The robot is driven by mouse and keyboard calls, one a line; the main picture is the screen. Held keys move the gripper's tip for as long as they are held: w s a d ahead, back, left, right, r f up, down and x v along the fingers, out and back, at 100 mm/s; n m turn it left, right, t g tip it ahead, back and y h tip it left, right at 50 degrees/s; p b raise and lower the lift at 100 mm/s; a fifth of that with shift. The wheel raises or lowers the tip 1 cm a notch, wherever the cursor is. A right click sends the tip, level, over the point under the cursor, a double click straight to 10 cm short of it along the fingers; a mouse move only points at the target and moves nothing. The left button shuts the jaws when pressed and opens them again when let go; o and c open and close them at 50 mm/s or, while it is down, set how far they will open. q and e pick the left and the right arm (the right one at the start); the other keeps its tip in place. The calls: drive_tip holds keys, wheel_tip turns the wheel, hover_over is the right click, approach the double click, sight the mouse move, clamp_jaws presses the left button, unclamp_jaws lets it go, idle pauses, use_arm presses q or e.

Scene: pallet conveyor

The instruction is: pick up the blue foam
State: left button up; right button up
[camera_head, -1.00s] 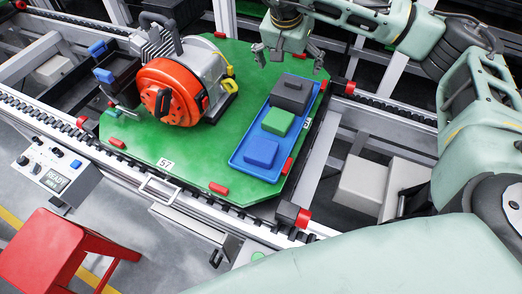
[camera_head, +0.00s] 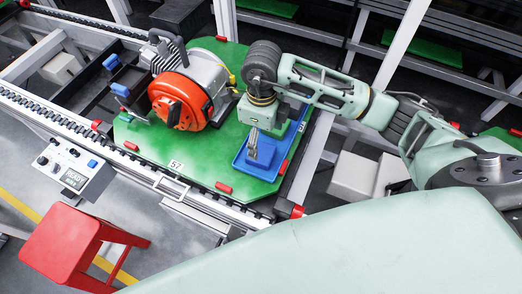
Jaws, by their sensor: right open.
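The blue foam (camera_head: 265,157) lies at the near end of the blue tray (camera_head: 253,174), on the green pallet (camera_head: 205,150). My right gripper (camera_head: 252,155) points down over it, and its fingers cover part of the foam. Its fingers are open, seen nearly edge-on. I cannot tell whether they touch the foam. My right gripper and arm hide the green and dark blocks of the tray. My left gripper is not in view.
An orange and grey engine-like machine (camera_head: 178,98) stands on the pallet left of the tray. Small red stops (camera_head: 224,187) edge the pallet. A control box (camera_head: 73,172) and a red stool (camera_head: 72,240) stand at the near left. Pale boxes (camera_head: 355,175) lie at the right.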

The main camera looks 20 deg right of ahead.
sight(261, 151)
wheel_tip(261, 151, down, 6)
drive_tip(key=shift+w+f+p, duration=0.15)
drive_tip(key=shift+f+p, duration=0.1)
drive_tip(key=shift+p, duration=1)
drive_tip(key=shift+f, duration=0.2)
drive_tip(key=shift+c, duration=0.6)
drive_tip(key=c, duration=0.9)
